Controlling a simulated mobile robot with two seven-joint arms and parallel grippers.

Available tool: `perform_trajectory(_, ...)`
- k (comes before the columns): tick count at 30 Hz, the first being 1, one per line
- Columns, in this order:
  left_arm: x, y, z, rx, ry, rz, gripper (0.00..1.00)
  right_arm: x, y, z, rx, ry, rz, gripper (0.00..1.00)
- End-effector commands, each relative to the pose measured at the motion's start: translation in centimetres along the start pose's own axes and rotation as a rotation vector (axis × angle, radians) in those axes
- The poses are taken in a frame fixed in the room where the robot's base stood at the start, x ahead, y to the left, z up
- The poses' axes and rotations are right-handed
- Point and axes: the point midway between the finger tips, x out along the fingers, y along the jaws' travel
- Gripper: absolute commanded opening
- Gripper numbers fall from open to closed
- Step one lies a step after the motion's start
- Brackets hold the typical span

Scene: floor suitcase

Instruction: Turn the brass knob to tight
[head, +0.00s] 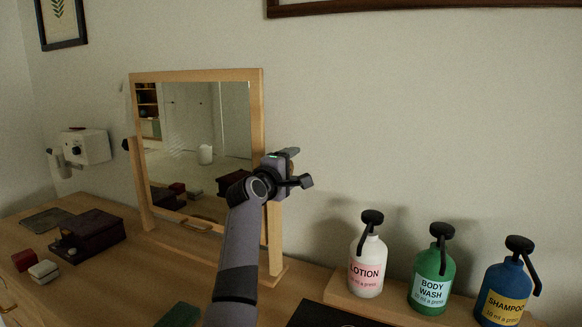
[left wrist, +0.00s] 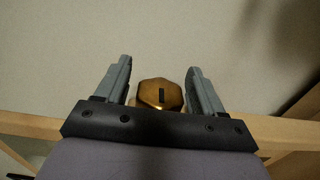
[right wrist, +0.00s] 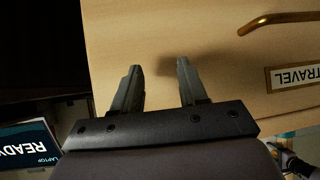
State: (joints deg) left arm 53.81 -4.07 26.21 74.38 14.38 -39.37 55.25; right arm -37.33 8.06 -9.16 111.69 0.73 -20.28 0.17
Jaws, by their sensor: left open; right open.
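The brass knob (left wrist: 147,92) is a faceted gold piece with a short dark upright mark on its face. In the left wrist view it sits between the two fingers of my left gripper (left wrist: 159,68), with a gap on each side. In the head view my left gripper (head: 294,166) is at the right post of the tilting mirror (head: 258,110), and I cannot make out the brass knob there. My right gripper (right wrist: 158,64) is open and empty in front of a wooden drawer front; it is outside the head view.
Lotion (head: 367,268), body wash (head: 432,275) and shampoo (head: 503,292) bottles stand on a wooden riser at right. A dark box (head: 93,232) and small blocks lie at left. The drawer front (right wrist: 225,90) has a brass handle (right wrist: 280,20) and a TRAVEL label (right wrist: 296,77).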

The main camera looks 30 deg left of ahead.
Motion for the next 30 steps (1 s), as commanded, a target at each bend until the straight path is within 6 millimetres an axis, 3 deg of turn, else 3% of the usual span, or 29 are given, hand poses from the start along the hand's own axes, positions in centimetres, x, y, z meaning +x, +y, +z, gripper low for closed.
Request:
perform_trajectory(5,0.00,0.03,-0.02,0.000,0.000,0.001,0.68,0.02,0.00,-0.03,0.000,0.001,0.000,0.43)
perform_trajectory(7,-0.01,0.03,-0.02,0.000,0.000,0.001,0.52,0.03,0.01,-0.04,0.000,0.001,0.000,0.43)
perform_trajectory(10,-0.01,0.03,-0.02,0.000,0.000,0.001,0.19,0.04,0.01,-0.06,0.000,0.001,0.000,0.43)
perform_trajectory(11,-0.01,0.02,-0.01,0.000,0.000,0.001,0.14,0.04,0.02,-0.07,0.000,0.002,0.000,0.43)
perform_trajectory(20,-0.01,0.07,0.06,-0.001,-0.001,-0.016,0.14,0.05,0.03,-0.10,0.000,0.002,0.001,0.43)
perform_trajectory(30,-0.03,-0.12,0.10,-0.001,-0.002,-0.196,0.14,0.06,0.04,-0.11,0.000,0.002,0.001,0.43)
